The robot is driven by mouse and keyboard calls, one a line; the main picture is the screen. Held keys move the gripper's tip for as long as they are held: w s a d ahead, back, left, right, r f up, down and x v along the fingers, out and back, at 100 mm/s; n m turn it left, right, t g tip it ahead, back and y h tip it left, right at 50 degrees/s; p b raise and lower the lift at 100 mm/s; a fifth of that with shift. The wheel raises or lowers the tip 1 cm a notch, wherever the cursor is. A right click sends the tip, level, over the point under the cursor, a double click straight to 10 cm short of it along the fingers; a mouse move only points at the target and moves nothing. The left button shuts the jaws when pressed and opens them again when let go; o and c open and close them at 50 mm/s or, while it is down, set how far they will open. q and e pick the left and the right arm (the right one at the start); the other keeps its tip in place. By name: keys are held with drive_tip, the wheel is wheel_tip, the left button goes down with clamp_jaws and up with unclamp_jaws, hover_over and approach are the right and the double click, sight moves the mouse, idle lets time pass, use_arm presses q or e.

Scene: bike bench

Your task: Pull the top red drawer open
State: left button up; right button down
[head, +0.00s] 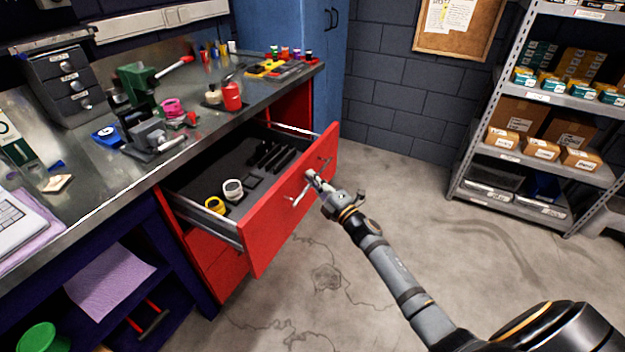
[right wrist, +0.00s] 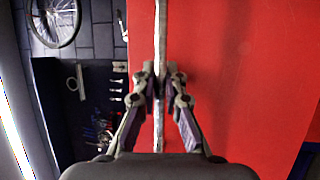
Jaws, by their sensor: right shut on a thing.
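The top red drawer (head: 290,205) stands well open out of the bench, with its dark tray showing. A yellow roll, a white roll and several black tools lie in it. My right gripper (head: 312,178) is at the middle of the drawer front, shut on the drawer's bar handle (head: 297,195). In the right wrist view the two fingers (right wrist: 160,82) close around the pale handle bar (right wrist: 160,30), with the red drawer front (right wrist: 240,70) behind. My left gripper is not in view.
The metal bench top (head: 110,195) holds a grey vise (head: 155,137), a small drawer cabinet (head: 70,82) and a red cup (head: 232,96). A metal shelf with boxes (head: 540,148) stands at the right. The concrete floor (head: 410,230) between is clear.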

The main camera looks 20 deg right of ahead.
drive_tip(key=c, duration=1.7)
unclamp_jaws()
drive_tip(key=shift+s, duration=0.1)
drive_tip(key=v, duration=1.1)
drive_tip(key=shift+s, duration=0.4)
drive_tip(key=shift+d+f, duration=0.15)
drive_tip(key=shift+f, duration=0.05)
